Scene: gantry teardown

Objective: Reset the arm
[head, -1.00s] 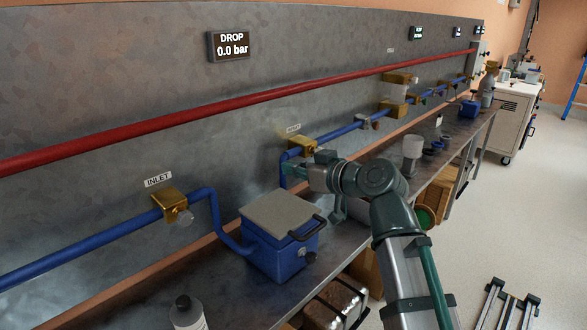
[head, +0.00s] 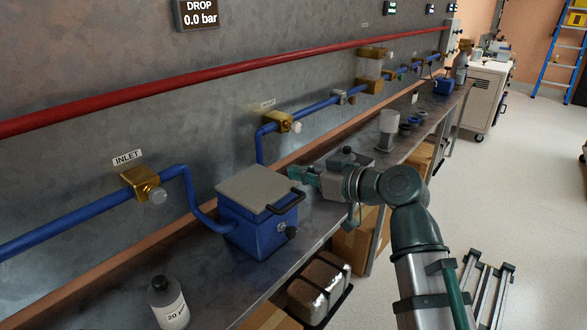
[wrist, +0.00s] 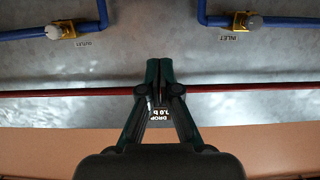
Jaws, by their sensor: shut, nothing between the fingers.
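My gripper (head: 294,173) is at the end of my arm over the bench, just right of the blue box's lid handle in the head view. Its green fingers are shut together with nothing between them, as the wrist view (wrist: 160,64) shows. The blue box (head: 256,228) with a flat grey lid (head: 260,188) stands on the bench, joined to the blue inlet pipe. Whether the fingers touch the black handle (head: 287,202) cannot be told; they look apart from it.
The steel bench (head: 205,262) runs along the wall, with a bottle (head: 168,303) at the front and a white cylinder (head: 388,130) farther back. A red pipe (head: 215,78), blue pipes and brass valves (head: 144,184) line the wall.

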